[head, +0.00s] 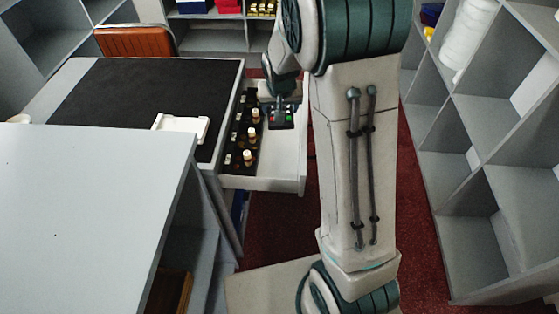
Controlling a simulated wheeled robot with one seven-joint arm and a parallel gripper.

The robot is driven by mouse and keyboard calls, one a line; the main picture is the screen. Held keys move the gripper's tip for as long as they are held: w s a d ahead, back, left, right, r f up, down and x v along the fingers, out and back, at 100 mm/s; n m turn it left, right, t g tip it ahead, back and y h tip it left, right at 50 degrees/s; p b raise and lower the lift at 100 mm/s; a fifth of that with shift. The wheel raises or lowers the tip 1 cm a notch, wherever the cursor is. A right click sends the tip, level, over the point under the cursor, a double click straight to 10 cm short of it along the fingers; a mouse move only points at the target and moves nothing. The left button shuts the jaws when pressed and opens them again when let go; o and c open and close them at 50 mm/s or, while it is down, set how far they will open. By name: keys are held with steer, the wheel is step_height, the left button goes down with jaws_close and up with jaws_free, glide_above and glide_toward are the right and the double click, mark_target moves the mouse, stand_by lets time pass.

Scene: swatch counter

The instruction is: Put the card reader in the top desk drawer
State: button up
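The card reader (284,120), a small dark block with a green light and a reddish patch, shows over the far part of the open top desk drawer (280,180). I cannot tell whether it rests on the drawer floor or hangs just above it. My gripper (279,105) points down at the reader's far end and appears to touch it. The fingertips are small and partly merge with the reader, so their opening is unclear. The drawer is pulled out to the right of the desk (95,85).
Several small bottles (251,142) stand in a dark strip along the drawer's left side. A white tray-like object (183,124) lies on the desk. A grey counter (80,200) fills the front left. Shelving (490,140) stands at right. The drawer's near right floor is bare.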

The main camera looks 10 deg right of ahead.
steer(key=m+b, duration=0.1)
steer(key=b, duration=1)
glide_above(280, 151)
steer(key=s, duration=0.1)
step_height(280, 151, down, 9)
steer(key=shift+s+a+f+b, duration=0.15)
steer(key=shift+f+b, duration=0.55)
steer(key=shift+f, duration=1.8)
steer(key=shift+w+a+f+b, duration=0.15)
steer(key=shift+f+b, duration=0.55)
steer(key=shift+f, duration=1.75)
steer(key=o, duration=1.2)
steer(key=shift+s, duration=0.1)
steer(key=shift+s+r, duration=0.1)
steer(key=shift+r, duration=0.4)
steer(key=p+v, duration=0.3)
steer(key=v, duration=0.8)
steer(key=s+r+n+g, duration=0.1)
steer(key=s+r, duration=0.1)
steer(key=s, duration=0.9)
steer(key=s+d+r+n+g+y, duration=0.1)
steer(key=s+n, duration=0.1)
steer(key=s, duration=1)
steer(key=shift+r+g, duration=0.4)
